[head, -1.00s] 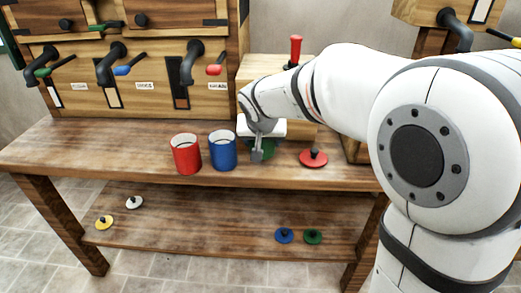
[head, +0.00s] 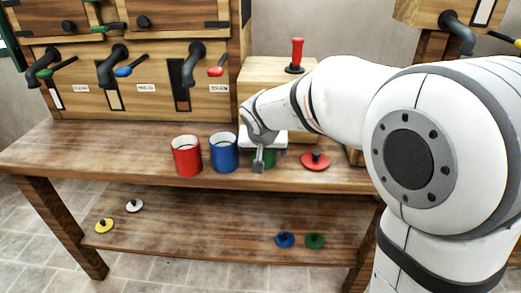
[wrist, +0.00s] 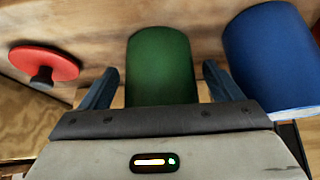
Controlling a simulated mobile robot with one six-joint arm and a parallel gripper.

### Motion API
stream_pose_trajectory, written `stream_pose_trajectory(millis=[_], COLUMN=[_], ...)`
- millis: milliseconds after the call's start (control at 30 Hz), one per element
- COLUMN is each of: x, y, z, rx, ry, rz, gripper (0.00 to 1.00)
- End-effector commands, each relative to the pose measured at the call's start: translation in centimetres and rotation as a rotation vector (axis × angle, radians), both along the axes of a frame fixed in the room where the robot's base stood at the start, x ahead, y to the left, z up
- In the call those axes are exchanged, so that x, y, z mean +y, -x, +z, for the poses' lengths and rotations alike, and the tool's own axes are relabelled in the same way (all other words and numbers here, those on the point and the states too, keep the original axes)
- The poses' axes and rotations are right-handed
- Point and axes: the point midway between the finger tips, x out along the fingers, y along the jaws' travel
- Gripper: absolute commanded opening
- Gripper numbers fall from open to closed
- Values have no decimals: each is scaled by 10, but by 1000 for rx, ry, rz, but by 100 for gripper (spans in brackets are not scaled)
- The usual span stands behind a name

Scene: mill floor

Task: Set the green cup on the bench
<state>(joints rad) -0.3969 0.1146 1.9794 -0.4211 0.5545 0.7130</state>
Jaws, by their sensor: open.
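The green cup (wrist: 162,65) stands between the two fingers of my gripper (wrist: 160,88) in the wrist view, with a narrow gap showing on each side. My gripper is open around it. In the head view only a sliver of the green cup (head: 269,158) shows behind my gripper (head: 258,164). The cup appears to be at the level of the wooden bench (head: 90,143), to the right of the blue cup (head: 223,153). Whether its base touches the bench cannot be made out. The blue cup also shows in the wrist view (wrist: 270,60), close beside one finger.
A red cup (head: 187,157) stands left of the blue cup. A red lid (head: 315,161) lies to the right of my gripper. A wooden box with a red handle (head: 297,53) stands behind. Several lids lie on the lower shelf (head: 190,225). The bench's left part is clear.

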Motion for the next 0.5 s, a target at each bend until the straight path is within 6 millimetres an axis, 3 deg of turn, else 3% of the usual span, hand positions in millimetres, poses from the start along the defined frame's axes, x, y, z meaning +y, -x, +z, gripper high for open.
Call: stream_pose_trajectory(millis=[167, 500], x=[0, 0], y=[2, 40], z=[9, 69], rx=[-2, -3], ry=[-1, -1], rz=[1, 0], gripper=[85, 85])
